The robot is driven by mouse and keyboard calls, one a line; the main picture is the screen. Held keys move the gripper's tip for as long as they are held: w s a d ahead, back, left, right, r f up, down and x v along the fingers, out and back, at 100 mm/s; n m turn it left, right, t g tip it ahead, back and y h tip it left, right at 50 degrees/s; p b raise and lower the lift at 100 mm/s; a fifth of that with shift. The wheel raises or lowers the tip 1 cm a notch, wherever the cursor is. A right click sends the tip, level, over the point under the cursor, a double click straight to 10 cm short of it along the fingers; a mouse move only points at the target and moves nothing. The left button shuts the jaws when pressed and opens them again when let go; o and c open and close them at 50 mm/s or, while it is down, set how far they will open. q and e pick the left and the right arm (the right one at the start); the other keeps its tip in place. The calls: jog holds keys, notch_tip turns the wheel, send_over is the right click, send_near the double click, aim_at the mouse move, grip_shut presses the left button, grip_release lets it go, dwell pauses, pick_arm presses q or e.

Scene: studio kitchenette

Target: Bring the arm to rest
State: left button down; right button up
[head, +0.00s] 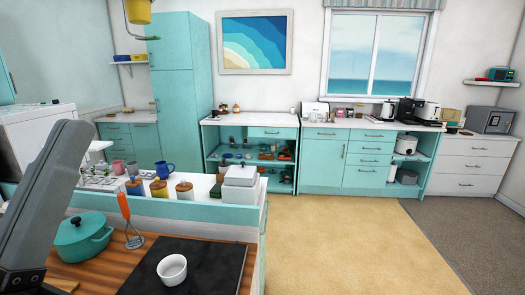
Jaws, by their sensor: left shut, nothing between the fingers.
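My left arm rises as a large dark grey link at the left edge of the head view. The part of my left gripper (22,281) that shows is low at the left edge, at the bottom of the picture. It is shut and holds nothing, and its fingertips are hard to make out. It is left of the teal pot (83,238) on the wooden counter, apart from it as far as I can see. My right gripper is out of view.
The wooden counter (140,258) also holds an orange-handled masher (126,212) and a white bowl (172,269) on a black hob (195,268). Jars and mugs stand on the raised ledge behind. A yellow container (138,11) hangs above. The floor (345,240) at right is clear.

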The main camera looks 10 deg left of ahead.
pick_arm(q)
notch_tip(320, 180, up, 37)
jog(key=p, duration=3.4)
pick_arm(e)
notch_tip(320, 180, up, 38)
pick_arm(q)
notch_tip(320, 180, down, 37)
jog(key=b, duration=3.7)
jog(key=shift+w+a, duration=0.25)
jog(key=shift+a, duration=0.15)
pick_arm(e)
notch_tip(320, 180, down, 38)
